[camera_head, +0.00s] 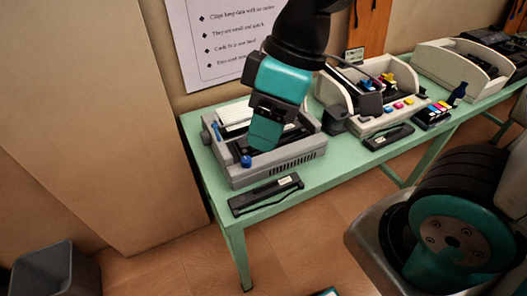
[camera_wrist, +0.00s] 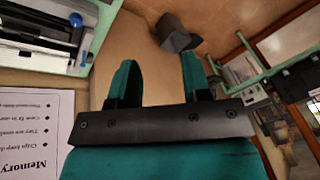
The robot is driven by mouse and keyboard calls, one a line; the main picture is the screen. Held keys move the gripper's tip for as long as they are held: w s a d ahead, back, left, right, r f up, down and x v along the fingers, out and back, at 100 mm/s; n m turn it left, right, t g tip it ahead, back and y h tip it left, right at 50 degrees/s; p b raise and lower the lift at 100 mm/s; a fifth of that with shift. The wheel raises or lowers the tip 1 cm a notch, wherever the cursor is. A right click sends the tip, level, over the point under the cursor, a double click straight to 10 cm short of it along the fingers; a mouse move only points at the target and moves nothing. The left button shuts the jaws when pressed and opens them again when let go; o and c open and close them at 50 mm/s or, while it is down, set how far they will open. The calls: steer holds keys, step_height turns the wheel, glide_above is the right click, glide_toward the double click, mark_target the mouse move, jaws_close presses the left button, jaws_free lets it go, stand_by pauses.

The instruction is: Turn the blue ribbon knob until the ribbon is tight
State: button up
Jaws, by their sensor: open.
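A grey dot-matrix printer (camera_head: 290,150) stands at the left end of the green table.
A black cartridge (camera_head: 265,194) lies in front of the printer on the green table (camera_head: 221,206). A wall poster (camera_head: 222,45) hangs behind. A grey bin (camera_head: 55,272) stands on the floor at lower left.

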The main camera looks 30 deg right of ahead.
steer(key=w+d+f+n+h, duration=0.2)
steer(key=w+f+n, duration=0.3)
steer(key=w+n, duration=0.5)
steer(key=n+h, duration=0.2)
steer(key=n, duration=0.5)
glide_toward(246, 159)
step_height(246, 159, down, 9)
steer(key=p, duration=0.3)
steer(key=shift+d+f+p, duration=0.15)
steer(key=shift+p, duration=0.15)
steer(key=shift+c, duration=0.4)
steer(key=c, duration=0.6)
